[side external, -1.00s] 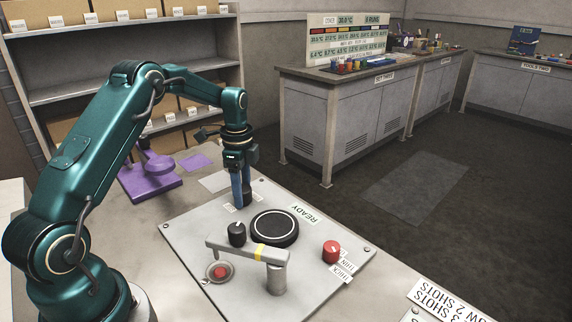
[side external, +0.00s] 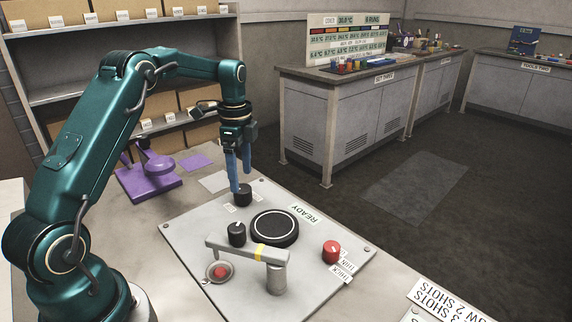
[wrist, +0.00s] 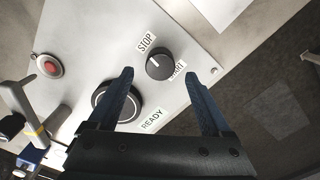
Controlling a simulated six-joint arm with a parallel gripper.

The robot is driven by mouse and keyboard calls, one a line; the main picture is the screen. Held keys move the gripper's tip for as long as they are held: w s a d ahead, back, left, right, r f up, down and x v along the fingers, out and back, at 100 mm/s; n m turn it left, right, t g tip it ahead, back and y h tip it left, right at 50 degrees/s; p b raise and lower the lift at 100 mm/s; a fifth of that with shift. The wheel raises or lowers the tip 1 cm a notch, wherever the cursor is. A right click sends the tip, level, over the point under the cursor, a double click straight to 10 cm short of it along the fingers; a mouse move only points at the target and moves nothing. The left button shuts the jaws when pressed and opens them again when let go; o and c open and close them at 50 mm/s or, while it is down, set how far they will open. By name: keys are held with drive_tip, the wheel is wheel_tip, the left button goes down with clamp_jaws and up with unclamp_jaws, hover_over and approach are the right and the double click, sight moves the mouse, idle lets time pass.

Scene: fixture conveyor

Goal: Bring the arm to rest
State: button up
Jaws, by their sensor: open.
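My gripper (side external: 240,186) is open and empty, its blue fingers pointing down above a black knob (side external: 243,196) at the back of the grey panel (side external: 190,232). In the wrist view my gripper (wrist: 160,75) has its fingertips apart. The black knob (wrist: 159,65) lies beyond and between them, with the labels STOP and START beside it. In the side view the fingers slightly overlap the knob, so the exact gap is hard to tell.
A purple stand (side external: 150,180) is at left; open air surrounds my gripper.

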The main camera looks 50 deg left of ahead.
drive_tip(key=shift+w+d+r, duration=0.15)
drive_tip(key=shift+d+r, duration=0.05)
drive_tip(key=shift+r, duration=0.05)
drive_tip(key=s+d+r+t, duration=0.2)
drive_tip(key=s+d+r, duration=0.1)
drive_tip(key=d+r, duration=0.3)
drive_tip(key=s+d+r+t, duration=0.2)
drive_tip(key=s+d+r, duration=0.1)
drive_tip(key=d+r, duration=0.3)
drive_tip(key=s+d+f+n, duration=0.2)
drive_tip(key=s+n, duration=0.3)
drive_tip(key=s, duration=0.1)
drive_tip(key=s+d+f+n+t, duration=0.1)
drive_tip(key=s+d+f+n, duration=0.1)
drive_tip(key=s+n, duration=0.4)
drive_tip(key=shift+s+t, duration=0.3)
drive_tip(key=shift+s, duration=0.2)
